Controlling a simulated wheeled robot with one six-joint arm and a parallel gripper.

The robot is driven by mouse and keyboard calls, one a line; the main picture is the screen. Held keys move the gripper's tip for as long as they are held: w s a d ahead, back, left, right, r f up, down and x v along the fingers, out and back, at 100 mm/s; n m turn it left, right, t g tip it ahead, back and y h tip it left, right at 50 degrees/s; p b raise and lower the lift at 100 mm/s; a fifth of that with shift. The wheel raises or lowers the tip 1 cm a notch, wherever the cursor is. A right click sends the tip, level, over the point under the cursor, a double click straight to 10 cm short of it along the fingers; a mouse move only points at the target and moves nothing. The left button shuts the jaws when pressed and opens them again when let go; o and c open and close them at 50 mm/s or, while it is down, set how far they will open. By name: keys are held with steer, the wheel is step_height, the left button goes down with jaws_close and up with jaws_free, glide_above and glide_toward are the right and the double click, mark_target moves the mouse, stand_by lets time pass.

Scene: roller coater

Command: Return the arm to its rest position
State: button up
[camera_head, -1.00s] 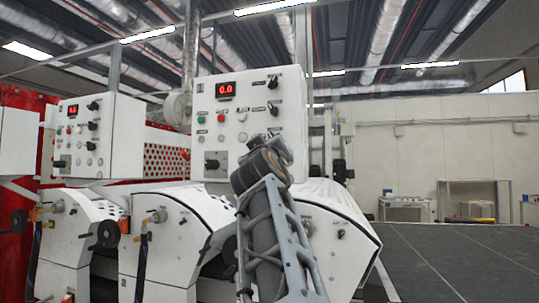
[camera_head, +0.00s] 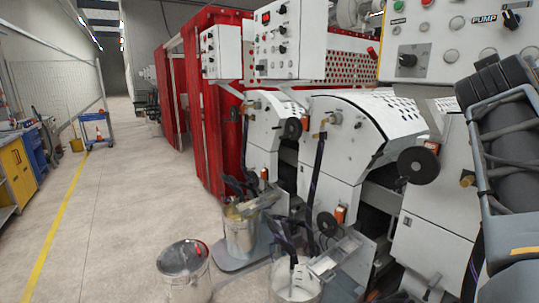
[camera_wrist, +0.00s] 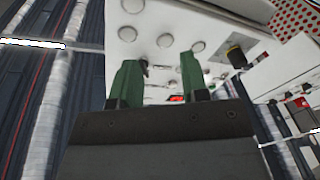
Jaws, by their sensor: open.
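My gripper (camera_wrist: 158,82) shows in the wrist view with its two green fingers apart and nothing between them. Behind the fingers is the white control panel (camera_wrist: 150,25) with round buttons and a black knob; the wrist picture is turned over, with ceiling ducts at the left. In the head view my arm stands folded up at the right edge, in front of the white machine. The gripper itself is outside the head view. The near control panel (camera_head: 445,40) with a "PUMP" label is at the top right, beside my arm.
White roller coater units (camera_head: 350,125) line the right side. A red enclosure (camera_head: 205,110) is behind. The aisle (camera_head: 110,190) at left is clear, with a yellow line and a blue cart (camera_head: 95,130).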

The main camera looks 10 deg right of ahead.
steer(key=w+a+f+g+y, duration=0.2)
steer(key=a+f+y, duration=0.2)
steer(key=f, duration=0.9)
steer(key=w+a+f+g+y, duration=0.15)
steer(key=a+f+y, duration=0.25)
steer(key=f, duration=0.9)
steer(key=s+a+f+n+g+y, duration=0.2)
steer(key=s+a+f, duration=0.3)
steer(key=a+f, duration=0.5)
steer(key=s+a+f+n+g+y, duration=0.2)
steer(key=s+a+f+y, duration=0.3)
steer(key=a+f, duration=0.5)
steer(key=shift+f+n, duration=0.3)
steer(key=shift+f, duration=0.2)
steer(key=shift+a, duration=0.1)
